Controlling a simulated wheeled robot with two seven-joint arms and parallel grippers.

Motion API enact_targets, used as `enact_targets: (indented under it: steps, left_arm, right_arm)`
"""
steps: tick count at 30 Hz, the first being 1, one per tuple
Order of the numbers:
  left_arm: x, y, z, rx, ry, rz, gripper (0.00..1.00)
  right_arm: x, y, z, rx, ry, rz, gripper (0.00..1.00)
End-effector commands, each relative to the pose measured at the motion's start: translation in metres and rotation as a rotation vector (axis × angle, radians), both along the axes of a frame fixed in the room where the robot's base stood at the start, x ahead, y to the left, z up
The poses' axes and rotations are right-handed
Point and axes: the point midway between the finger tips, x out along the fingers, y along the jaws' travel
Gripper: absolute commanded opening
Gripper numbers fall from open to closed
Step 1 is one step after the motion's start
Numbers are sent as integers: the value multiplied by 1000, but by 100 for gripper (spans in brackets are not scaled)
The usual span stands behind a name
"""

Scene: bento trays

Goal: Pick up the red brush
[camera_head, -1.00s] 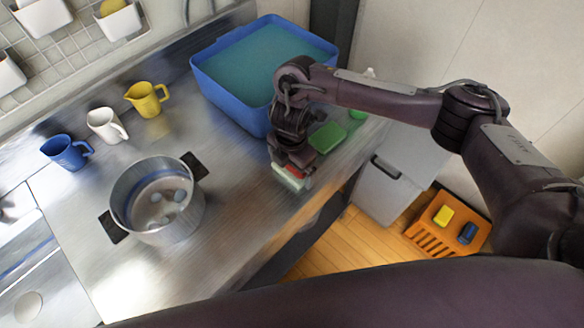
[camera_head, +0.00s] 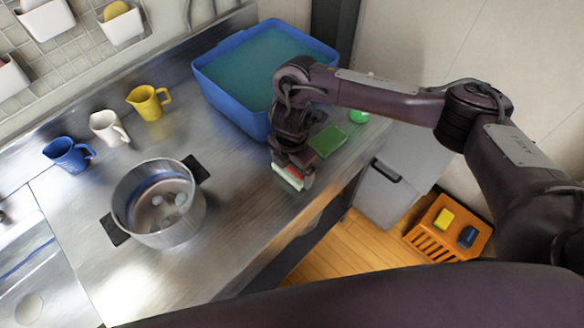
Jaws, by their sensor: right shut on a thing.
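The red brush (camera_head: 295,172) shows as a small red strip with a pale underside at the fingertips of my right gripper (camera_head: 294,170). My right gripper points down and is shut on the brush, at the front edge of the metal counter, left of the green sponge. The gripper hides most of the brush, and I cannot tell whether it still touches the counter. My left gripper is not in view.
A blue tub (camera_head: 214,82) of water stands behind the gripper. A green sponge (camera_head: 328,141) lies just right of it. A metal pot (camera_head: 160,238) stands at left, with blue (camera_head: 66,153), white (camera_head: 107,127) and yellow (camera_head: 147,103) jugs behind. An orange crate (camera_head: 424,240) is on the floor.

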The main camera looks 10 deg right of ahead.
Motion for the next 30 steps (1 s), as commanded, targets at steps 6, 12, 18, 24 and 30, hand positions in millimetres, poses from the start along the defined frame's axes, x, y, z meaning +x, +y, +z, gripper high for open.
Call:
enact_targets:
  steps: [6,12,18,24,30]
  left_arm:
    - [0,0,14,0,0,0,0]
    - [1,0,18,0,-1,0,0]
    - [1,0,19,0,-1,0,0]
    - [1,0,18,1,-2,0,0]
    - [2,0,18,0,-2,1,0]
  right_arm:
    - [2,0,48,-1,-8,3,63]
    - [2,0,94,-2,-8,2,63]
    - [1,-1,136,-3,-6,1,63]
    - [1,0,166,-1,-3,0,63]
    - [0,0,182,-2,-1,0,63]
